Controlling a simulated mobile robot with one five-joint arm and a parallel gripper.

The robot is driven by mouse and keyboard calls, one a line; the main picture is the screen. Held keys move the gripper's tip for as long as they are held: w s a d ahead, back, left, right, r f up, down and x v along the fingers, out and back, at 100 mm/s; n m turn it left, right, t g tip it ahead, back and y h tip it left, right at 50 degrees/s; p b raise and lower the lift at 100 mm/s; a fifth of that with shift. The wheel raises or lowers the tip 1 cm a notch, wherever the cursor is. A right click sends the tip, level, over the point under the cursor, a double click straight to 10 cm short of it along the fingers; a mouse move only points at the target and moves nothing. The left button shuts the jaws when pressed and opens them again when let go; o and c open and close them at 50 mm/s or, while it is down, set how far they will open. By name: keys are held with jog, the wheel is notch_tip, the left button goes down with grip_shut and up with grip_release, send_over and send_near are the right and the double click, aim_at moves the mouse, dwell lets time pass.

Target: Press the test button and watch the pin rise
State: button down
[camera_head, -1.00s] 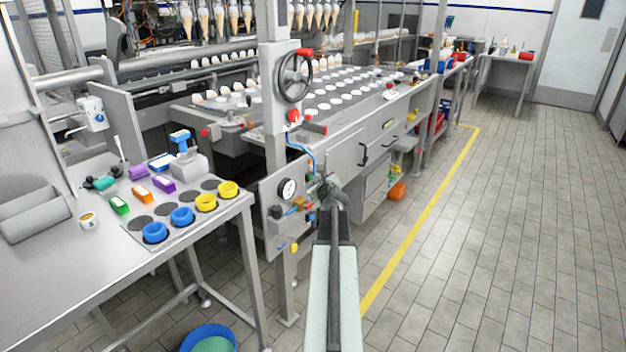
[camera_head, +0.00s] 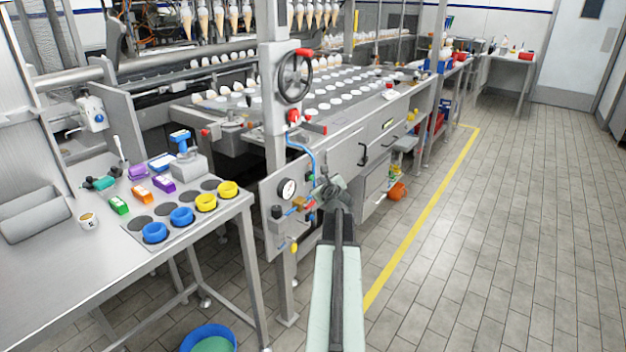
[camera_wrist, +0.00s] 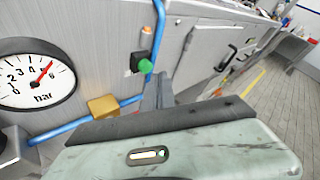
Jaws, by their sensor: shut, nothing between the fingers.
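A green button (camera_wrist: 146,66) on a black housing (camera_wrist: 137,61) sits on the grey machine panel in the wrist view. An orange-tipped part (camera_wrist: 147,29) stands above it; I cannot tell whether this is the pin. In the head view the green button (camera_head: 310,178) is small, just beyond my gripper (camera_head: 326,190). In the wrist view my gripper (camera_wrist: 158,80) is shut and empty, its dark fingers just right of and below the green button. I cannot tell whether they touch it.
A pressure gauge (camera_wrist: 36,74) is at left in the wrist view, with a brass fitting (camera_wrist: 103,106) and blue tube (camera_wrist: 70,128). In the head view a table (camera_head: 40,270) with blue and yellow rings stands left. The tiled floor (camera_head: 500,230) at right is clear.

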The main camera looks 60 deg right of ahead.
jog(key=shift+s, duration=0.15)
jog(key=shift+s, duration=2.45)
